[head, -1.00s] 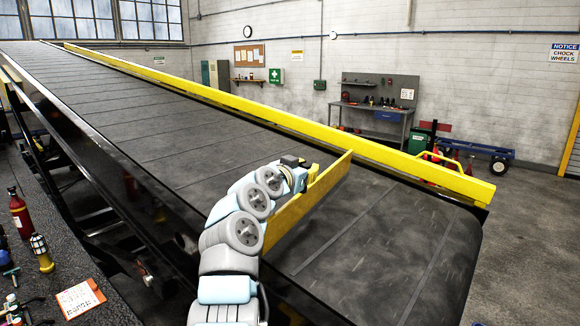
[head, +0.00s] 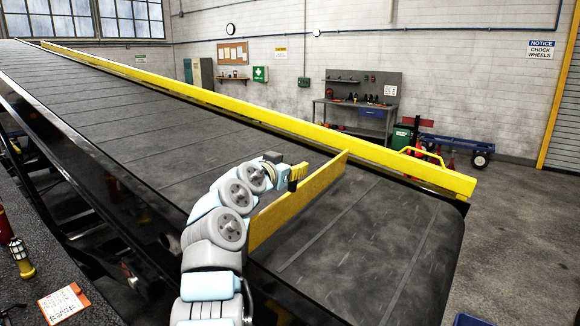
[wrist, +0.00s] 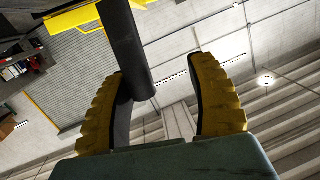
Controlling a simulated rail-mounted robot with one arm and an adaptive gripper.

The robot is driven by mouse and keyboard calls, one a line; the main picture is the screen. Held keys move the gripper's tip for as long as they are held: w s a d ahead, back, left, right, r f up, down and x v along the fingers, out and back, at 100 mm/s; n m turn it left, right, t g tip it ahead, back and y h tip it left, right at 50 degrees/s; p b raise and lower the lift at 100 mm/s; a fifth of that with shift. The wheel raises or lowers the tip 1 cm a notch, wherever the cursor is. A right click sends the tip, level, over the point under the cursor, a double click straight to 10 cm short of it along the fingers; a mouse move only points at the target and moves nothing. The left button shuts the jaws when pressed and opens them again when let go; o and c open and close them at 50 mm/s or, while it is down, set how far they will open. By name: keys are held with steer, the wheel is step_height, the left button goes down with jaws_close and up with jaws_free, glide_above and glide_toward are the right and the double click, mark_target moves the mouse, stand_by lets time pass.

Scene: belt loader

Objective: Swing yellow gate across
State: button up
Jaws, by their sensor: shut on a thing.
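The yellow gate (head: 300,205) is a long flat board standing on edge over the lower part of the belt. It slants from the belt's near side toward the long yellow side rail, its far end close to that rail. My gripper (head: 296,176) is at the gate's left face, around its middle. Where this bar joins the gate is hidden.
The yellow side rail (head: 300,125) runs along the belt's far edge. The dark belt (head: 130,125) slopes up to the left. A bench at lower left carries a lamp (head: 21,258) and a paper (head: 62,303). A workbench (head: 355,115) stands by the back wall.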

step_height(320, 180, up, 10)
steer(key=shift+f, duration=0.2)
stand_by(0.3)
steer(key=shift+d, duration=0.1)
